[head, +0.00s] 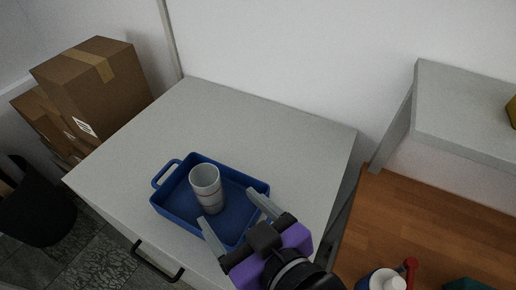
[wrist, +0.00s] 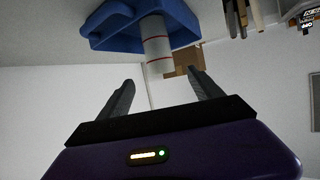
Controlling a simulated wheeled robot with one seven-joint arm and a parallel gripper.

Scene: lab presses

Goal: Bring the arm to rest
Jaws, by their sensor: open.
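My gripper (head: 236,213) reaches in from the lower right of the head view, over the near right part of a blue tray. Its two grey fingers are spread apart with nothing between them. In the wrist view my gripper (wrist: 160,92) also shows open and empty. A white cup (head: 206,186) with thin reddish bands stands upright in the blue tray (head: 174,212), just beyond the fingers. The wrist view shows the cup (wrist: 156,45) and the tray (wrist: 103,25) upside down, with the cup apart from the fingertips.
The tray sits on a grey cabinet top (head: 215,110) with a black handle (head: 157,262). Cardboard boxes (head: 104,88) stand at left, with a black bin (head: 35,205) below. At right are a wooden worktop (head: 425,225), a raised grey shelf (head: 465,105) and a white bottle (head: 383,281).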

